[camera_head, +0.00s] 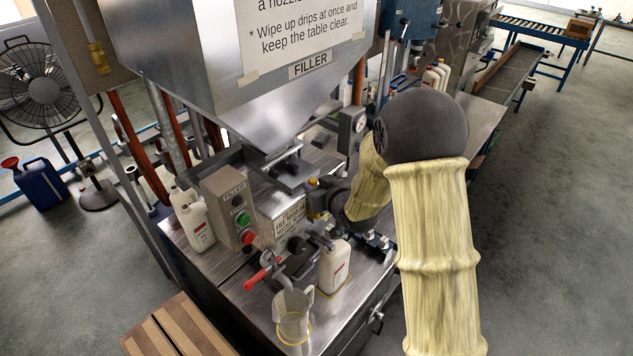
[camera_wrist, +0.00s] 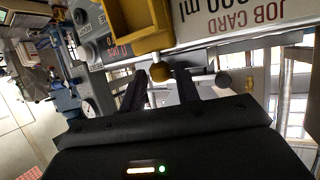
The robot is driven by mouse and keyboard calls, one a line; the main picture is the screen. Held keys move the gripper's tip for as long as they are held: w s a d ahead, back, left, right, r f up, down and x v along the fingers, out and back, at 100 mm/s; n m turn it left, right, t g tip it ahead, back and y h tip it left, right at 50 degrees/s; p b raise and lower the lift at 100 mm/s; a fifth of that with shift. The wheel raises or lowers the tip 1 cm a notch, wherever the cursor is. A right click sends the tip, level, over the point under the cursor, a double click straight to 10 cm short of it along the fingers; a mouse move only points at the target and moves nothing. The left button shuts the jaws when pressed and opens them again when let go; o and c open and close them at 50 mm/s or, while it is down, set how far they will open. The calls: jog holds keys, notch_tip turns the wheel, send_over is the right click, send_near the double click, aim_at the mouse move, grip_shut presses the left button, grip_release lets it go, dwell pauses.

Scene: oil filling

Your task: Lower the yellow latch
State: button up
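The yellow latch (camera_wrist: 137,20) shows at the top of the wrist view as a yellow frame with a round yellow knob below it. In the head view only a small yellow part of the latch (camera_head: 312,182) shows, by the filler. My gripper (camera_wrist: 161,78) is open, with its two dark fingers apart. The knob appears between or just beyond the fingertips; I cannot tell whether they touch it. In the head view my gripper (camera_head: 317,204) is at the filler's front, largely hidden by my wrist.
The filler's control box (camera_head: 229,208) stands left of my gripper. A white bottle (camera_head: 334,266), a red-handled valve (camera_head: 262,273) and a clear jug (camera_head: 292,315) are at the table's front. The steel hopper (camera_head: 240,75) hangs above. A job card (camera_wrist: 235,20) is beside the latch.

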grip_shut()
